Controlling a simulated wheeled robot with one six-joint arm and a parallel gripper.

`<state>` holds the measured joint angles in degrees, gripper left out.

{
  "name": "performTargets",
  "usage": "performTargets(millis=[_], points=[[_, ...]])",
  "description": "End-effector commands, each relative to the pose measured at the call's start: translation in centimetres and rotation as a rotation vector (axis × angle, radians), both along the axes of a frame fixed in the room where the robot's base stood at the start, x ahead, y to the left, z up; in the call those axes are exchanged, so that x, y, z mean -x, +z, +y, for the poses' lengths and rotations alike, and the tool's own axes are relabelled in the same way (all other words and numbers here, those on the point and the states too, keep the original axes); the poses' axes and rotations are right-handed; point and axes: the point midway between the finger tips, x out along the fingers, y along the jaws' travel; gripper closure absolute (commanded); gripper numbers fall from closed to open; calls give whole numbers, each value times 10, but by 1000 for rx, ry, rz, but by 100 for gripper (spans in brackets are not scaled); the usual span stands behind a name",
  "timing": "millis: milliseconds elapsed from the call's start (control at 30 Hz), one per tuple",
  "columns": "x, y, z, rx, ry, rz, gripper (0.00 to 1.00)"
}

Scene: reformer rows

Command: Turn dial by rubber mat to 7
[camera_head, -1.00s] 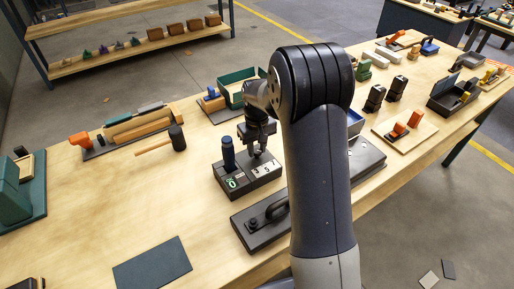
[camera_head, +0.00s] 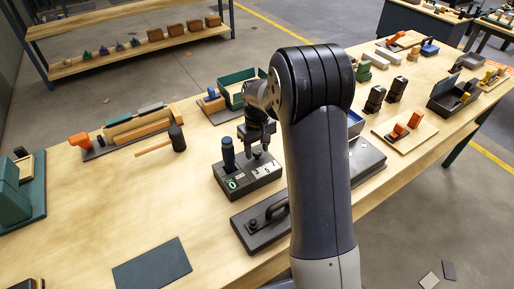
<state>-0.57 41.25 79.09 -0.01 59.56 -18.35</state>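A dark box (camera_head: 251,184) on the workbench carries a blue-handled upright piece (camera_head: 228,153), a small green-lit display (camera_head: 231,184) and a white plate with numbers (camera_head: 265,170). My gripper (camera_head: 258,152) points down over the right part of this box, at the back of the number plate. The dial itself is mostly hidden under my gripper, and I cannot tell whether the fingers touch it. The finger opening is too small to make out. A flat dark rubber mat (camera_head: 152,265) lies on the bench at the front left of the box.
A dark plate with a black handle (camera_head: 264,222) lies just in front of the box, partly behind my arm. A mallet (camera_head: 176,138) lies to the left, and a green tray (camera_head: 240,88) stands behind. The bench between mallet and mat is clear.

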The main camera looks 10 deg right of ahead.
Motion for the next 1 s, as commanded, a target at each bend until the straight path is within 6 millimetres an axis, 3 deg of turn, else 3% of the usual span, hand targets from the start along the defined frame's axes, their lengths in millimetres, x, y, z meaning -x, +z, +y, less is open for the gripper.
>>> performTargets(millis=[367,800,1000], points=[[0,7,0,0,-1,-1,50],[0,87,0,0,0,-2,50],[0,106,0,0,0,0,50]])
